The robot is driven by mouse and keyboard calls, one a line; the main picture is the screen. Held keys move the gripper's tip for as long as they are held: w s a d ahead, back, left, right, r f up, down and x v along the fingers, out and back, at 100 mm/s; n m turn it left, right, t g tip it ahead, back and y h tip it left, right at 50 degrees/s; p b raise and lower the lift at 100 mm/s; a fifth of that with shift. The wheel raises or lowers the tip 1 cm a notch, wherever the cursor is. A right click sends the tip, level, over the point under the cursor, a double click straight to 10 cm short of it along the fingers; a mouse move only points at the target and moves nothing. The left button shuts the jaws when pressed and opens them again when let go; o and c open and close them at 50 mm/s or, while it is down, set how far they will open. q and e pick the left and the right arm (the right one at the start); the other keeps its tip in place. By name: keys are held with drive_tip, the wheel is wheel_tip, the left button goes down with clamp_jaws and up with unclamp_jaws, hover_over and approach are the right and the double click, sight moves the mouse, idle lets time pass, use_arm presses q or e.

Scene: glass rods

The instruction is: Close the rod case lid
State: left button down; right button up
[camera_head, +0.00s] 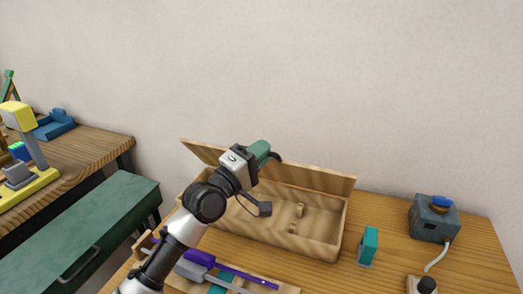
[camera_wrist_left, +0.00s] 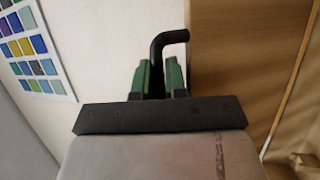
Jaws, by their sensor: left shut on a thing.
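The wooden rod case (camera_head: 325,250) stands on the table with its lid (camera_head: 325,180) open, raised along the back side. The case interior shows a small wooden support and no rods that I can make out. My left gripper (camera_head: 268,152) is at the lid's upper edge, near its middle. In the left wrist view, its green fingers (camera_wrist_left: 160,72) are shut on a black bent handle (camera_wrist_left: 172,37) beside the wooden lid (camera_wrist_left: 235,70). My left arm hides the case's left part. My right gripper is not in view.
A teal block (camera_head: 369,245) stands right of the case, with a grey box with a blue top (camera_head: 433,218) farther right. A purple tool (camera_head: 200,258) lies in front of the case. A green drawer unit (camera_head: 80,235) stands at left. The wall is close behind.

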use_arm(q)
drive_tip(key=c, duration=1.5)
unclamp_jaws()
drive_tip(key=b+v, duration=0.1)
drive_tip(key=v, duration=0.9)
drive_tip(key=shift+s+a+f, duration=0.2)
drive_tip(key=shift+s, duration=0.15)
